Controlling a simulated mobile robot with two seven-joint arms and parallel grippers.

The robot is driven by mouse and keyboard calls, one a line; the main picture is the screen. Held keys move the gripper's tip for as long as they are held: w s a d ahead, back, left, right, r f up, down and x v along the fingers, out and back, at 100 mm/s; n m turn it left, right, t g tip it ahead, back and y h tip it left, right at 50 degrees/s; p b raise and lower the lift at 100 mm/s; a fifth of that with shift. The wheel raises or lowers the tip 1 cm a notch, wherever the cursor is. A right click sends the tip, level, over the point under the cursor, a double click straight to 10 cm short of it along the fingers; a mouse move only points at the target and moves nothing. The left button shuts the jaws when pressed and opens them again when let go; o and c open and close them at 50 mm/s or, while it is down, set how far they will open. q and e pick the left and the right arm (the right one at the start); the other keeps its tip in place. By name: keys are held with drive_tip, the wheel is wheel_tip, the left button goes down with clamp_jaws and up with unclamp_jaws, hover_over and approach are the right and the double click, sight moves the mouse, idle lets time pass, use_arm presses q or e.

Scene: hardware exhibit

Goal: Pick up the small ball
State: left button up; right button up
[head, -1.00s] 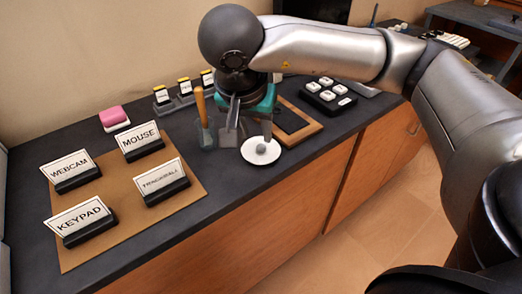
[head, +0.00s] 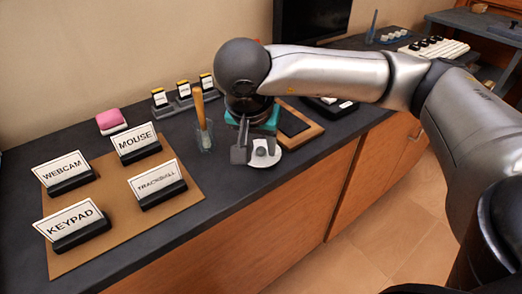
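The small grey ball (head: 262,151) rests on a round white dish (head: 274,163) near the front edge of the dark counter. My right gripper (head: 254,153) points down at the dish, low over it. One grey finger shows just left of the ball, with a narrow gap between them. The other finger is mostly hidden near the ball, but the fingers look spread. I see no clear grip on the ball. My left gripper is not in view.
A cup with an orange-handled tool (head: 199,117) stands close left of my gripper. A wooden-framed tray (head: 300,129) lies behind right. A brown mat (head: 118,200) holds label signs, including the trackball sign (head: 156,184). A pink block (head: 111,120) is at back left.

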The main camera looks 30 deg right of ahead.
clamp_jaws()
drive_tip(key=shift+r, duration=0.1)
idle(0.4)
